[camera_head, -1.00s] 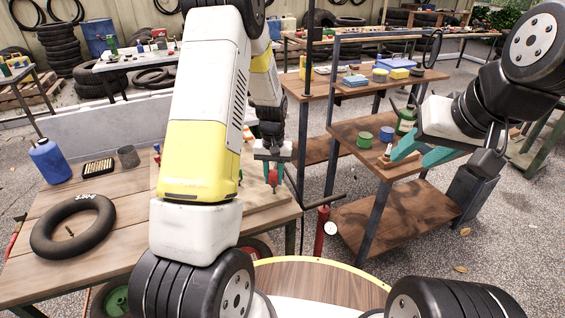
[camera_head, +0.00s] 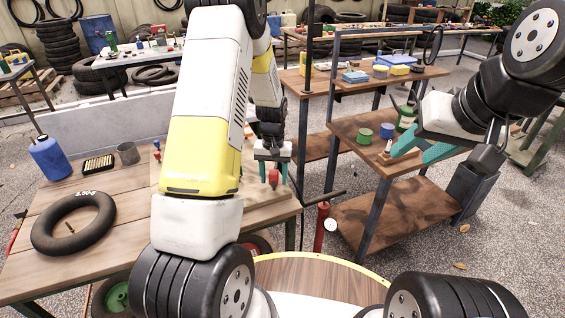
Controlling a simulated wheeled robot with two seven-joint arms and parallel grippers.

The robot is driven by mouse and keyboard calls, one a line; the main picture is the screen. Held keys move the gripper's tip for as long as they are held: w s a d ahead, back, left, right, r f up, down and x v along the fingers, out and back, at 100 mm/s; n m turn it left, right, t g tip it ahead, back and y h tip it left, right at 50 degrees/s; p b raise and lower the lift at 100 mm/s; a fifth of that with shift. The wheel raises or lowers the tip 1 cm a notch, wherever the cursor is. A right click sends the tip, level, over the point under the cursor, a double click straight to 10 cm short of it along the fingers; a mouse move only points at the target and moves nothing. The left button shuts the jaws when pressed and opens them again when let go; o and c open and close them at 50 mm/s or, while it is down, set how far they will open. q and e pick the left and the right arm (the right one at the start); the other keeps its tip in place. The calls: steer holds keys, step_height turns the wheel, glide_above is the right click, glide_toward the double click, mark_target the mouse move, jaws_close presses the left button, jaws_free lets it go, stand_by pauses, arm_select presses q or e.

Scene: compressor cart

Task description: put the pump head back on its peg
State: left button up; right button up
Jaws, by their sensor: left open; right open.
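A small red piece (camera_head: 273,178) stands at the right end of the wooden workbench; I cannot tell whether it is the pump head. My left gripper (camera_head: 273,171) points down over it with its teal fingers open, one on each side. Whether they touch it is not clear. My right gripper (camera_head: 409,153) is open over the middle shelf of the brown rack, its teal fingers close to a small pale upright item on a wooden block (camera_head: 386,158). A red floor pump (camera_head: 321,226) with a black handle and white gauge stands beside the bench. I cannot make out the peg.
A black inner tube (camera_head: 102,222), a blue bottle (camera_head: 50,158) and a grey cup (camera_head: 128,153) are on the workbench (camera_head: 122,262). Green and blue tins and a green bottle stand on the rack's middle shelf. My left arm hides much of the bench.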

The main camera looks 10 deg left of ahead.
mark_target(274, 171)
arm_select(q)
steer(key=shift+r, duration=3.9)
